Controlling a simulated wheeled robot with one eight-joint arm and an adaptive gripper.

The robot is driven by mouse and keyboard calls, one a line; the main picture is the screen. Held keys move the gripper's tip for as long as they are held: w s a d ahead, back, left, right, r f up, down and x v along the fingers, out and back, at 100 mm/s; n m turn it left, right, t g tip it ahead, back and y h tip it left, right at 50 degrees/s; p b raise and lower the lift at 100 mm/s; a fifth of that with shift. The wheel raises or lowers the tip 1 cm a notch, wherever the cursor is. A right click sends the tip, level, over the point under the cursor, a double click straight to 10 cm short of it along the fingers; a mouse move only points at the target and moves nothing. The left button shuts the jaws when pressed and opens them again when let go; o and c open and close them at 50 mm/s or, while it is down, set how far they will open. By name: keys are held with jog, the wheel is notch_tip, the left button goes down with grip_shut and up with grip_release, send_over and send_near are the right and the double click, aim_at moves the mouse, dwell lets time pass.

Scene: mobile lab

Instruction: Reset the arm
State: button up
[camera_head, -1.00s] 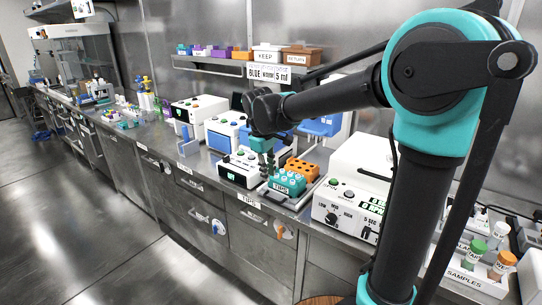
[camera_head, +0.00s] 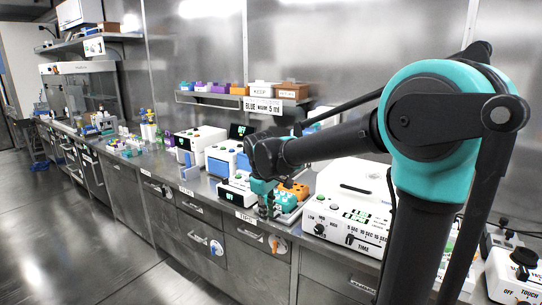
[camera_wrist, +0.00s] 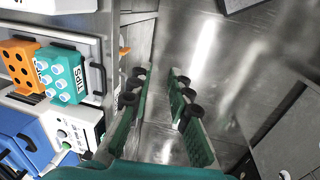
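My gripper (camera_wrist: 160,95) shows in the wrist view with its two green-padded fingers spread apart and nothing between them. It hangs over the bench's front edge, with the floor and drawer fronts below it. In the head view, my gripper (camera_head: 266,205) is small and lies in front of the teal tip rack (camera_head: 286,201). The teal tip rack, marked TIPS, also shows in the wrist view (camera_wrist: 61,73), left of the fingers and apart from them. My arm reaches out from the right side of the head view.
An orange rack (camera_head: 297,188) stands beside the teal rack. White devices with displays (camera_head: 350,205) line the steel bench on both sides. A wall shelf (camera_head: 225,101) holds several coloured boxes. The floor (camera_head: 60,230) at left is clear.

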jog(key=s+d+f+m+t, duration=0.1)
jog(key=s+d+f+m, duration=0.4)
jog(key=d, duration=0.5)
jog(key=s+d+f+m+t+y, duration=0.1)
jog(key=s+d+f+m, duration=0.4)
jog(key=s+d+f, duration=0.4)
jog(key=s+d, duration=0.1)
jog(key=s, duration=0.2)
jog(key=shift+s+f+m, duration=0.2)
jog(key=shift+f+m, duration=0.05)
jog(key=shift+m, duration=0.05)
